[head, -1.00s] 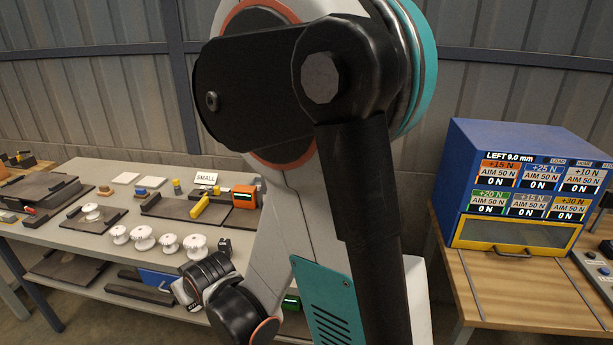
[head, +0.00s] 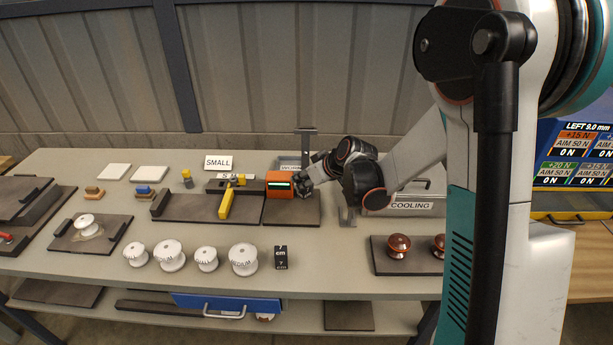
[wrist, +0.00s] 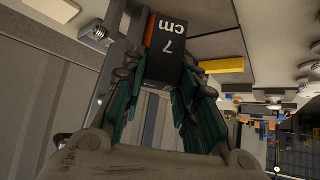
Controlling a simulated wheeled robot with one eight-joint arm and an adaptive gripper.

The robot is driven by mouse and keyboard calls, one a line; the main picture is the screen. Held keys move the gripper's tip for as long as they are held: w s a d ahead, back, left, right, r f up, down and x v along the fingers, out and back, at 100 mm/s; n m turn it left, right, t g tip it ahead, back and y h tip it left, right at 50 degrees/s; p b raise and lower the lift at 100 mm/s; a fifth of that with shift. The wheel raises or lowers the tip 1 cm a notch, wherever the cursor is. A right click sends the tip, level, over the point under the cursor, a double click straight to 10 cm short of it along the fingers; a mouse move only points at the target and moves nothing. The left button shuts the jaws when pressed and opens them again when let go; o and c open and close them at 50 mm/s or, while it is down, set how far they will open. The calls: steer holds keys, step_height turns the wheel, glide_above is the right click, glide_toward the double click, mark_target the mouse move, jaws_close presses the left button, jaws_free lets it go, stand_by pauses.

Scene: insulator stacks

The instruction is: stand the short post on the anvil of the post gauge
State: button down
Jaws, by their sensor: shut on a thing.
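My gripper (head: 303,187) is low at the back of the table, close to the right side of an orange box (head: 280,182) with a lit green display, which looks like the post gauge's readout. In the wrist view, my gripper (wrist: 168,88) is shut on a black block (wrist: 172,55) marked "7 cm", apparently the short post. Its label is upside down in that view. Orange shows beside its far end. A dark base plate (head: 292,213) lies under my gripper. The anvil, and whether the post touches it, I cannot make out.
Another black block marked "cm" (head: 281,258) stands at the table's front, beside several white spools (head: 206,259). A yellow lever (head: 226,200) lies left of the orange box. A grey upright (head: 306,150) and a cooling tray (head: 397,207) stand close to my arm.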

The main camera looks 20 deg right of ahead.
mark_target(308, 196)
steer(key=shift+w, duration=0.25)
steer(key=shift+f+b, duration=2.1)
steer(key=shift+f, duration=1.2)
steer(key=shift+f+b, duration=0.5)
steer(key=shift+f, duration=0.05)
steer(key=c, duration=1.2)
jaws_free()
steer(key=shift+s, duration=0.1)
